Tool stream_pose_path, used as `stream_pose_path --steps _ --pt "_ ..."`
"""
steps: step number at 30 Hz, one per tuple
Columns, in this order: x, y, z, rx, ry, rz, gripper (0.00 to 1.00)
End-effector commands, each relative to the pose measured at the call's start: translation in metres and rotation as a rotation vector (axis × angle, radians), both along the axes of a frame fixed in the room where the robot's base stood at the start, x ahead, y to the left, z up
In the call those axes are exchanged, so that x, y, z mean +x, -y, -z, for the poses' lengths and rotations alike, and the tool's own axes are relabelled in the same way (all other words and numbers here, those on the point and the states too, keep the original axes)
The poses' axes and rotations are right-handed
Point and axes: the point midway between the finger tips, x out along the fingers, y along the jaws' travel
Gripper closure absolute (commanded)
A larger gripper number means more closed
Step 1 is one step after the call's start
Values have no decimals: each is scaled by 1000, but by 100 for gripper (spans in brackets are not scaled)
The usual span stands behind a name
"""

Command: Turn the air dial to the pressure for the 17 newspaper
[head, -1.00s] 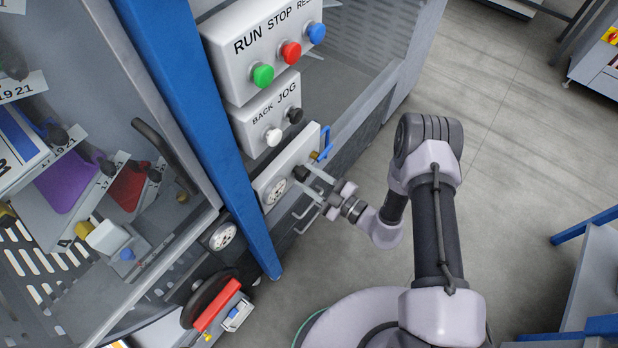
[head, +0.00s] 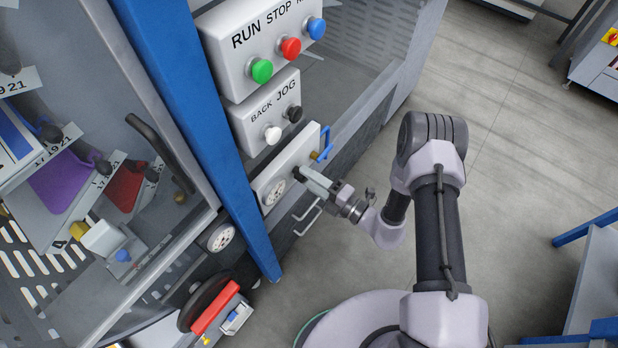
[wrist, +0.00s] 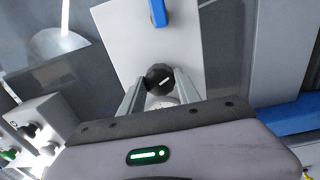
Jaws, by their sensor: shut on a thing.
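The air dial is a small black knob (wrist: 159,77) with a white pointer line, on a light grey panel (wrist: 133,35). In the wrist view it sits between my gripper's two fingertips (wrist: 160,83), and the pointer slants up to the right. In the head view my gripper (head: 302,176) reaches the panel from the right and is shut on the knob, mostly hiding it. A round white gauge (head: 273,193) is left of the knob on the same panel. Its reading is too small to tell. In the wrist view the gauge is partly hidden behind my gripper.
A blue handle (head: 323,145) sits close beside the knob. Above are a box with green, red and blue buttons (head: 290,48) and a BACK/JOG box (head: 262,115). A blue post (head: 195,130) stands left. A wire handle (head: 308,217) hangs below.

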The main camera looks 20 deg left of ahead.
Motion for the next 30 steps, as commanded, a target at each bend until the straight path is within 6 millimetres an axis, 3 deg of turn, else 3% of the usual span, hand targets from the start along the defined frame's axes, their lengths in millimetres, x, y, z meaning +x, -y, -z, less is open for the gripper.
stream_pose_path --steps 30 --pt "0 0 0 -350 844 -1 100"
